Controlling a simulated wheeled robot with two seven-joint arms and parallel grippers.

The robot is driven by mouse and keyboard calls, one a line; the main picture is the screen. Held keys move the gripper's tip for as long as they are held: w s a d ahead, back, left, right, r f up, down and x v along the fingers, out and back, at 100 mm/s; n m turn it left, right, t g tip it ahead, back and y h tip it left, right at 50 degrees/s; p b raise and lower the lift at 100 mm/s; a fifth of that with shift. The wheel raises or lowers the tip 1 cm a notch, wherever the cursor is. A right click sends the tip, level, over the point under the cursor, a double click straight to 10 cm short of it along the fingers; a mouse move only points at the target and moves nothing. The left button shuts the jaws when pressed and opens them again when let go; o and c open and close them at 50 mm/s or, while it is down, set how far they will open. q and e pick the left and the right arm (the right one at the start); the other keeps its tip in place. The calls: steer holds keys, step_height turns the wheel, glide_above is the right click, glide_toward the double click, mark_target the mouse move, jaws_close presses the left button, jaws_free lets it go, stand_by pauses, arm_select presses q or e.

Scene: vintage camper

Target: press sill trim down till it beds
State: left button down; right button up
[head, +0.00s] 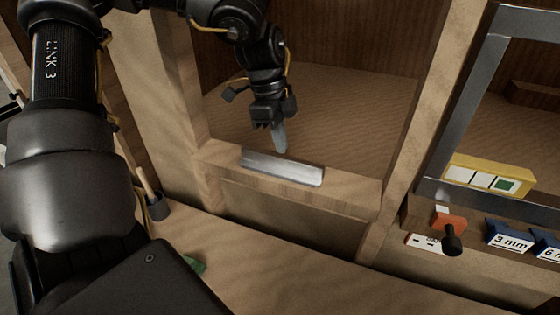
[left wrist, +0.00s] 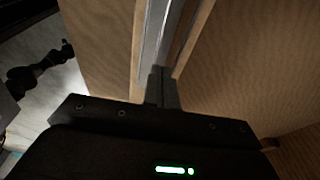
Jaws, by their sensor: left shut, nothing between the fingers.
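The sill trim (head: 284,169) is a silvery metal strip lying along the wooden sill (head: 345,194) of the opening, in the middle of the head view. My left gripper (head: 281,150) comes down from above, with its shut fingers pointing at the trim's back edge near its middle. Nothing is between the fingers. In the left wrist view the shut fingers (left wrist: 160,84) meet the strip (left wrist: 163,32) in the picture. I cannot tell whether they touch it, or whether the trim lies fully flush. My right gripper is not in view.
Wooden posts stand either side of the opening. To the right are a grey metal frame (head: 456,115), a yellow box (head: 489,180), an orange piece (head: 450,221) and blue blocks marked 3 mm (head: 508,238) and 6. A dark cup (head: 158,208) stands at left. The front counter (head: 285,270) is mostly clear.

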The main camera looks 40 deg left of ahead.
mark_target(281, 156)
arm_select(q)
steer(key=shift+r+p, duration=1.35)
steer(key=shift+r, duration=1.4)
steer(key=shift+d, duration=0.1)
